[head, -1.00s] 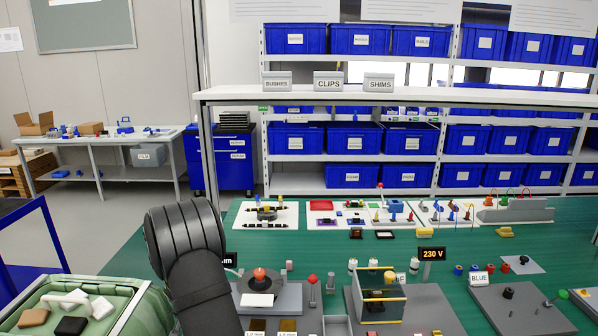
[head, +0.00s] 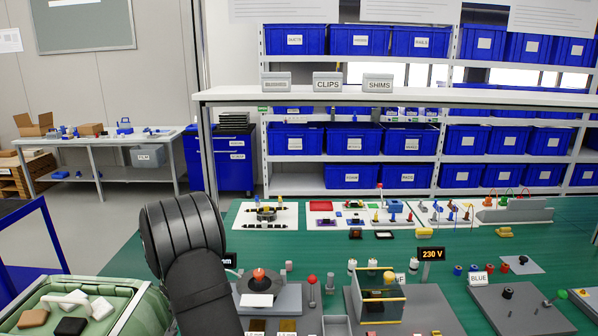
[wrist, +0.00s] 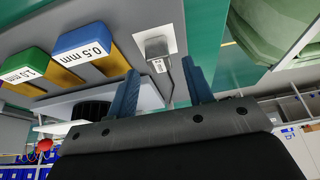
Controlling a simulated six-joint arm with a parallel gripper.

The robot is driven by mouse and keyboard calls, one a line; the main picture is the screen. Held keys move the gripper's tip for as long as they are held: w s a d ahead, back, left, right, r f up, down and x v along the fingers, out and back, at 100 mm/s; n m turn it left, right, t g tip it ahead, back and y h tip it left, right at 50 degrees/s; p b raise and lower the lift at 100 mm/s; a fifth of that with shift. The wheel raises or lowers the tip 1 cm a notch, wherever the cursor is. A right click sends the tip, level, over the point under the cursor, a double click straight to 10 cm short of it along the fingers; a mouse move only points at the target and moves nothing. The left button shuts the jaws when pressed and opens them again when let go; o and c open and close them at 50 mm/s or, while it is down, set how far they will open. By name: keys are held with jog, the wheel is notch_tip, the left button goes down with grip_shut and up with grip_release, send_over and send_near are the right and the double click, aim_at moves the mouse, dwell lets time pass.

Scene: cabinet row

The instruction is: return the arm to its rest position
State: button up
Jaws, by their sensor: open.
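My arm (head: 190,250) rises from the bottom edge of the head view, left of the middle, over the green bench. The gripper itself does not show in the head view. In the wrist view my gripper (wrist: 160,90) has its two blue fingers apart, with nothing held between them. Beyond the fingers is a small grey block (wrist: 157,47) on a white plate, apart from them as far as I can tell.
A green-lined bin (head: 90,305) with several blocks is left of my arm. The bench (head: 300,240) holds a grey fixture with a red knob (head: 258,275) close right of my arm, and a yellow-edged box (head: 380,295). Blue 0.5 mm (wrist: 84,45) and green 1.0 mm (wrist: 28,70) blocks show in the wrist view.

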jog(key=v, duration=0.9)
jog(key=x, duration=1.2)
jog(key=shift+f, duration=0.35)
jog(key=r, duration=0.5)
jog(key=shift+d+r, duration=0.1)
jog(key=shift+d, duration=0.3)
jog(key=d+r+m, duration=0.1)
jog(key=d+r, duration=0.2)
jog(key=d, duration=0.6)
jog(key=w+d+r+m+h, duration=0.1)
jog(key=d+r, duration=0.3)
jog(key=d, duration=0.4)
jog(key=d+r+m, duration=0.1)
jog(key=d+r, duration=0.2)
jog(key=d, duration=0.6)
jog(key=w+d+f+m+g+h, duration=0.1)
jog(key=w+d+f+m, duration=0.1)
jog(key=d+m, duration=0.4)
jog(key=w+d+f+m+g+h, duration=0.2)
jog(key=w+d+f+m, duration=0.1)
jog(key=w+d+m, duration=0.2)
jog(key=shift+d+m, duration=0.5)
jog(key=shift+d, duration=0.45)
jog(key=shift+s, duration=0.1)
